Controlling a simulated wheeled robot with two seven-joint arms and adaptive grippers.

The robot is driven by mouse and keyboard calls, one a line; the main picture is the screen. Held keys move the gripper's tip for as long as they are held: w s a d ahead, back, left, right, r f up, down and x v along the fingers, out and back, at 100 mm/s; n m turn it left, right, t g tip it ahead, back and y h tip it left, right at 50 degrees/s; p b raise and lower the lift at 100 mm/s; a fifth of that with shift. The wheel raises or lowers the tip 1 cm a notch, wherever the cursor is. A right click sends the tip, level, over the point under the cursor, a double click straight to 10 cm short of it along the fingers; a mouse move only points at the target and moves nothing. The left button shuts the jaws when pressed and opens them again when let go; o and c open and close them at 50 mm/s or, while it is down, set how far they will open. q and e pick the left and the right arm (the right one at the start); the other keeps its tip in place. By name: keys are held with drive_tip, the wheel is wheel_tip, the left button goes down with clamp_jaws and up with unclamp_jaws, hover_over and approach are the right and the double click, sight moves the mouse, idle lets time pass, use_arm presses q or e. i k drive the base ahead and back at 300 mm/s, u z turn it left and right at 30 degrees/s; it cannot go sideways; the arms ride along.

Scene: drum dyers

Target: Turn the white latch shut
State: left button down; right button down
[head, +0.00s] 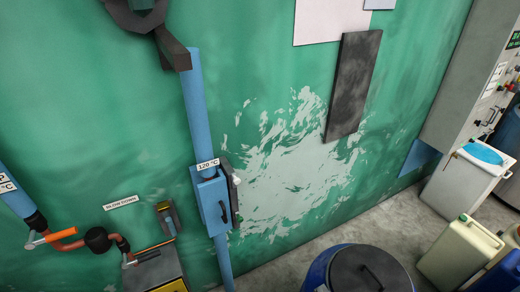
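A blue box (211,203) with a dark handle is fixed on the upright blue pipe, under a label reading 120 °C. A dark strip (229,198) runs along its right side. A small white piece (237,180) sticks out at the top of that strip and may be the white latch. It is too small to tell whether it is turned open or shut. Neither of my grippers is in view, and nothing touches the box.
A blue drum (318,273) with a dark lid stands at the bottom. Valves with orange pipework (70,243) are at the lower left. Some grey floor (385,232) is clear.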

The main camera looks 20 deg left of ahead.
sight(236, 181)
drive_tip(key=z, duration=0.05)
drive_tip(key=k, duration=0.4)
drive_tip(key=u, duration=0.7)
drive_tip(key=i, duration=0.95)
drive_tip(key=u, duration=0.1)
